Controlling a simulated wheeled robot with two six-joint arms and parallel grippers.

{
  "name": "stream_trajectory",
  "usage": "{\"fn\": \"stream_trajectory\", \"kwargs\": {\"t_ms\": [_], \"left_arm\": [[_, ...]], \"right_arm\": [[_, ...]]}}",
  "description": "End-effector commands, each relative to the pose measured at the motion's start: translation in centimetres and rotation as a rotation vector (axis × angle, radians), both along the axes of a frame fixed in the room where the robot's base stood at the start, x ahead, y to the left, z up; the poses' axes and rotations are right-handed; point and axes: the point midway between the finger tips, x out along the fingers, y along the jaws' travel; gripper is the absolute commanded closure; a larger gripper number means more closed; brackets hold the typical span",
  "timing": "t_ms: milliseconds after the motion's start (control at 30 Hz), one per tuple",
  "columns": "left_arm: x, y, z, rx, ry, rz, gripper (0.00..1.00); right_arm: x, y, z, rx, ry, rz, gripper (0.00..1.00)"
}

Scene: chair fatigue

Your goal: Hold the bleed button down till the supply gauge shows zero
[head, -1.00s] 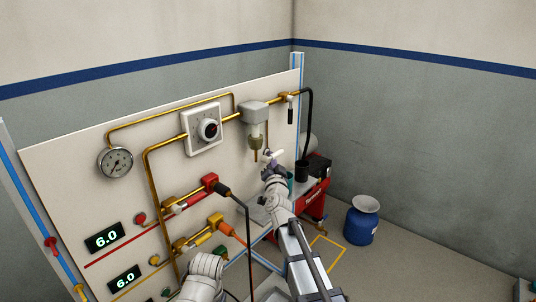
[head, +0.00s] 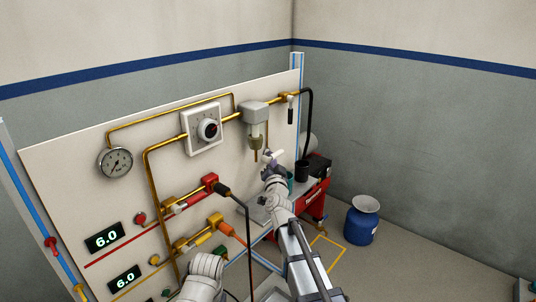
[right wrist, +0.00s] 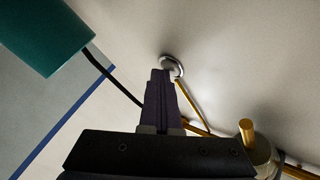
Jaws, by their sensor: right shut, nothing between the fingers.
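The supply gauge appears to be the round dial (head: 115,163) at the panel's upper left; its needle is too small to read. My right gripper (head: 268,157) is shut and empty, just below the grey filter bowl (head: 255,112) and its brass drain. In the right wrist view my closed fingers (right wrist: 160,75) overlap the edge of a small round metal piece (right wrist: 172,66) in the picture; I cannot tell whether they touch it. I cannot tell which part is the bleed button. My left gripper is not in view.

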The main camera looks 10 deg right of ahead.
Motion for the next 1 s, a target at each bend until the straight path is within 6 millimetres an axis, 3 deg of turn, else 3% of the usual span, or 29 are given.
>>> {"fn": "stream_trajectory", "kwargs": {"t_ms": [1000], "left_arm": [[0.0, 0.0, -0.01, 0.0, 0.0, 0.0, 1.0]], "right_arm": [[-0.77, -0.56, -0.01, -0.001, 0.0, 0.0, 1.0]]}}
